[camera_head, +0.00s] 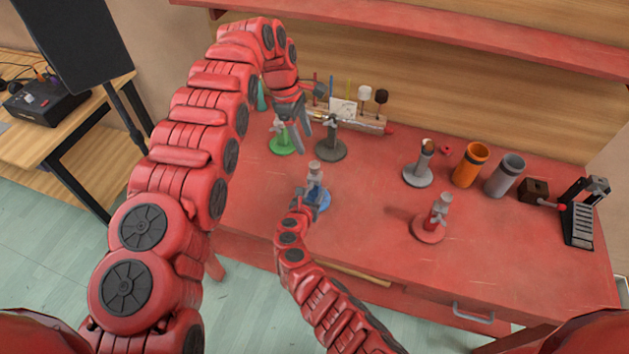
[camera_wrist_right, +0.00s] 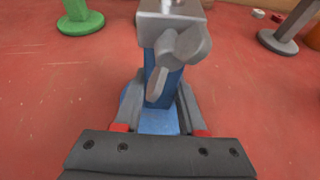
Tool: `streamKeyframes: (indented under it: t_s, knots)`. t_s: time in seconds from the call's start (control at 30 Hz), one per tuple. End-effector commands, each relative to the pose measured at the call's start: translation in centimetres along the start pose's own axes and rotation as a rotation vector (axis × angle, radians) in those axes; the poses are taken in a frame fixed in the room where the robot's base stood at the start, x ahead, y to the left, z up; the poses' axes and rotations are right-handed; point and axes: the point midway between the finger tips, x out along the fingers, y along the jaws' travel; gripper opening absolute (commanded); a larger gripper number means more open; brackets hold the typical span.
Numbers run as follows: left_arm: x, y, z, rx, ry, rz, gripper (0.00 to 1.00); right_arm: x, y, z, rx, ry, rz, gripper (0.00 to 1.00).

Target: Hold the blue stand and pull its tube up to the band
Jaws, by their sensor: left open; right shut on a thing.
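The blue stand (camera_head: 322,202) stands upright on the red bench, with a blue base and a grey clamp and tube top (camera_head: 314,168) above. In the right wrist view, its blue post (camera_wrist_right: 158,122) rises between my fingers under a grey collar with a lever (camera_wrist_right: 178,48). My right gripper (camera_head: 309,196) is shut on the blue stand low on its post; its fingers also show in the right wrist view (camera_wrist_right: 158,112). My left gripper (camera_head: 292,122) is open and empty, above and behind the blue stand, near the green stand. No band on the tube can be made out.
A green stand (camera_head: 281,145) and a dark grey stand (camera_head: 330,148) are behind the blue one. To the right are a grey stand (camera_head: 418,175), a red stand (camera_head: 430,228), an orange cup (camera_head: 469,167) and a grey cup (camera_head: 503,178). A rack (camera_head: 365,124) stands at the back.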

Motion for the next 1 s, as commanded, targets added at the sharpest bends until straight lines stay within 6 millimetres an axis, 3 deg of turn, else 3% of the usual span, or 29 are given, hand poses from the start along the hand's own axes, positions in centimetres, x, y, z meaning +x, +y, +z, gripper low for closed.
streamKeyframes:
  t_s: [0.03,0.13,0.37,0.57,0.8,1.0]
  knots:
    - [-0.2,0.1,1.3,0.027,0.058,-0.009,0.68,0.0,0.0,0.0,0.000,0.000,0.001,0.00]
    - [-1.0,0.4,2.7,0.047,0.166,-0.010,0.68,0.0,0.0,0.0,0.000,0.000,0.001,0.00]
    - [-0.8,0.3,3.1,0.046,0.250,-0.013,0.68,0.0,0.0,0.0,0.000,0.000,0.001,0.00]
    - [2.2,0.3,2.4,0.046,0.246,-0.014,0.68,0.0,0.0,0.0,0.000,0.000,0.001,0.00]
    - [7.5,0.2,1.1,0.046,0.245,-0.015,0.68,0.0,0.0,0.0,0.000,0.000,0.000,0.00]
    - [9.6,0.3,0.7,0.046,0.245,-0.014,0.68,0.0,0.0,0.0,0.000,0.000,0.001,0.00]
